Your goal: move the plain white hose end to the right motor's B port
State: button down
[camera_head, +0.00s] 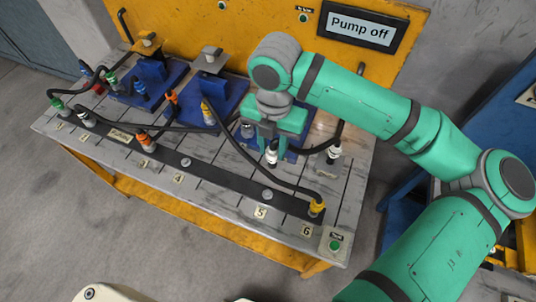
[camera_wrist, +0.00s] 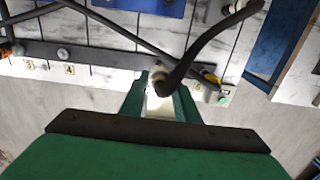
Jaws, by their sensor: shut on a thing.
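My gripper (camera_head: 271,145) is shut on a white hose end (camera_head: 271,156), held upright above the bench in front of the right motor. In the wrist view the white hose end (camera_wrist: 157,78) sits between the green fingers (camera_wrist: 160,100), with its black hose curving up to the right. The right motor's blue base (camera_head: 292,154) shows only in part behind my gripper; its B port is hidden. Another white hose end (camera_head: 334,153), with a dark band, stands at the bench's right side.
A yellow hose end (camera_head: 316,208) is at position 6, and its hose crosses the bench. An orange hose end (camera_head: 146,142) is on the dark rail (camera_head: 230,176). Two other blue motors (camera_head: 150,75) (camera_head: 218,98) stand to the left. A green button box (camera_head: 336,244) is at the front right corner.

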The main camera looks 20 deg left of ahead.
jog(key=w, duration=1.4)
jog(key=shift+w+d, duration=0.2)
jog(key=shift+d, duration=0.1)
notch_tip(320, 180, down, 8)
dwell(0.6)
jog(key=shift+f, duration=0.35)
dwell(0.6)
jog(key=shift+f, duration=0.65)
jog(key=c, duration=1.6)
grip_release()
jog(key=shift+f, duration=0.1)
jog(key=shift+c, duration=0.2)
jog(key=o, duration=0.4)
